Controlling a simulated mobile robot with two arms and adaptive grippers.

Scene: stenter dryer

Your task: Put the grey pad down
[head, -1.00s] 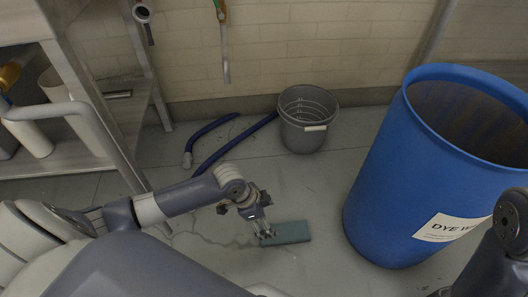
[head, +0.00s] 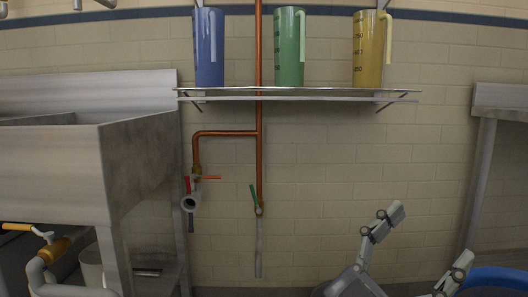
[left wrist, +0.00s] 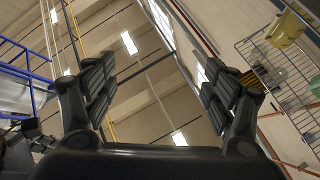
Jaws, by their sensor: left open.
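The grey pad is not in view now. My left gripper (head: 430,236) rises into the bottom right of the head view with its two fingers spread apart and pointing upward. In the left wrist view the same gripper (left wrist: 160,72) is open, with nothing between its fingers, and the ceiling shows behind it. My right gripper is not in view.
A wall shelf (head: 300,93) holds a blue jug (head: 208,48), a green jug (head: 288,47) and a yellow jug (head: 368,50). Copper pipes (head: 259,120) with valves run down the wall. A steel sink (head: 110,150) stands left. The blue drum's rim (head: 500,275) shows bottom right.

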